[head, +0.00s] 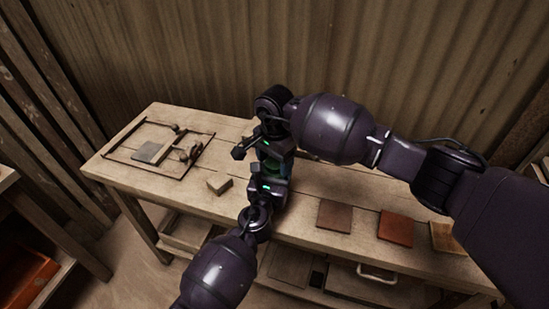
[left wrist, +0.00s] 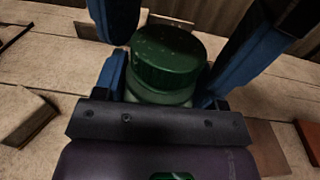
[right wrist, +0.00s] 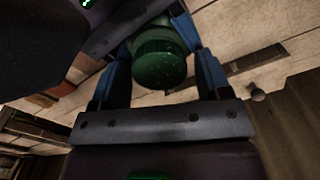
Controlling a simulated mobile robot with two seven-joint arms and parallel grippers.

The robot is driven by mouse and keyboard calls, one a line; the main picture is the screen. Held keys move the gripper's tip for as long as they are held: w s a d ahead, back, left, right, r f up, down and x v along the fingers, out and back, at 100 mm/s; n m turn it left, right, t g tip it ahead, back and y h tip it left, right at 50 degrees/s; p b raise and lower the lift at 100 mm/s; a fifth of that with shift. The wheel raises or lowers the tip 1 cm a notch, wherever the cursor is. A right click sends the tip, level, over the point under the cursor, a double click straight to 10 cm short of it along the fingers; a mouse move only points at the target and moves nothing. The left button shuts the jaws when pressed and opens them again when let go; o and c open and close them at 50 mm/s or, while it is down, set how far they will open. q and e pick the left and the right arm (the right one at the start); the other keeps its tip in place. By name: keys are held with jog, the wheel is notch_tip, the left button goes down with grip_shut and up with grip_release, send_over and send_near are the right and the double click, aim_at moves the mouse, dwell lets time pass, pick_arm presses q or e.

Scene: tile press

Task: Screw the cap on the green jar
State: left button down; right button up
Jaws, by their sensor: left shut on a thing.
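The green jar's body (left wrist: 160,97) shows below its dark green ribbed cap (left wrist: 168,58) in the left wrist view. The cap sits over the jar's mouth; I cannot tell how tight it is. My left gripper (head: 268,188) comes from the front and is shut on the jar, with a blue finger on each side. My right gripper (head: 266,142) is above and behind it. In the right wrist view its blue fingers stand apart on both sides of the cap (right wrist: 160,62), with a gap showing at the right finger. In the head view the grippers mostly hide the jar.
The wooden bench (head: 300,184) carries a tile press frame (head: 150,152) at left and a small tan block (head: 219,183). A brown tile (head: 334,216), a red tile (head: 396,229) and a tan tile (head: 445,237) lie at right. A corrugated wall stands behind.

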jog(key=c, duration=0.8)
jog(key=shift+m, duration=1.6)
jog(key=o, duration=1)
jog(key=shift+r, duration=2.25)
